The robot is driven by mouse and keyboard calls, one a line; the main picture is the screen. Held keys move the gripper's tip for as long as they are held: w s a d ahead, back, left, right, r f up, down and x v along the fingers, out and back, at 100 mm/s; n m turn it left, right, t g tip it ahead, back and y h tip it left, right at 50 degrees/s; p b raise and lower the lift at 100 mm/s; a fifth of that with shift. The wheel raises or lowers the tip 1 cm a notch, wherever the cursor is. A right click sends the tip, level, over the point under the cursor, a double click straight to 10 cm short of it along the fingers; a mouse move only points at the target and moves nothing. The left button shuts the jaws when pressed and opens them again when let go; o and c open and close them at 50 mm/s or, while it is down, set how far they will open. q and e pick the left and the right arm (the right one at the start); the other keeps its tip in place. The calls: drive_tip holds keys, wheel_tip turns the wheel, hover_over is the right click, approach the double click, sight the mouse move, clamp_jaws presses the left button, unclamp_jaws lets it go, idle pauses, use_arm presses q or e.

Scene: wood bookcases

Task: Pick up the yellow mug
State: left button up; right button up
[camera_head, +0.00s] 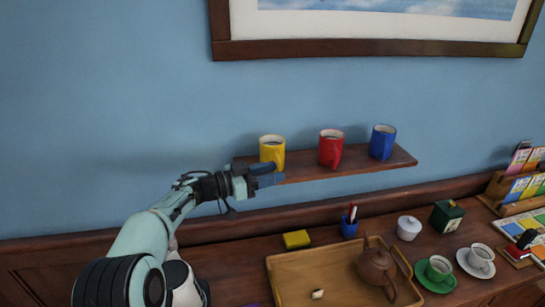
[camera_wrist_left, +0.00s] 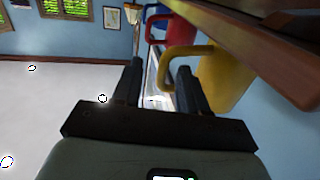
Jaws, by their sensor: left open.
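The yellow mug (camera_head: 272,150) stands upright at the left end of the wooden wall shelf (camera_head: 350,167). My left gripper (camera_head: 266,174) is open and empty, just in front of the mug's lower part at the shelf's left end. In the left wrist view, the open fingers (camera_wrist_left: 160,82) are beside the yellow mug (camera_wrist_left: 228,75), which is to their right. Its handle (camera_wrist_left: 180,50) loops toward the fingertips; I cannot tell whether any finger touches it. My right gripper is not in view.
A red mug (camera_head: 331,148) and a blue mug (camera_head: 382,142) stand farther right on the shelf. Below, a tray (camera_head: 290,285) holds a brown teapot (camera_head: 376,268). A yellow block (camera_head: 296,239), pen cup (camera_head: 349,227) and white jar (camera_head: 409,228) stand behind it.

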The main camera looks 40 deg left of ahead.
use_arm(q)
drive_tip(key=x, duration=0.5)
drive_tip(key=shift+w+a+f+p, duration=0.1)
drive_tip(key=shift+a+f+p, duration=0.05)
drive_tip(key=shift+p, duration=0.25)
drive_tip(key=shift+c, duration=1.2)
clamp_jaws()
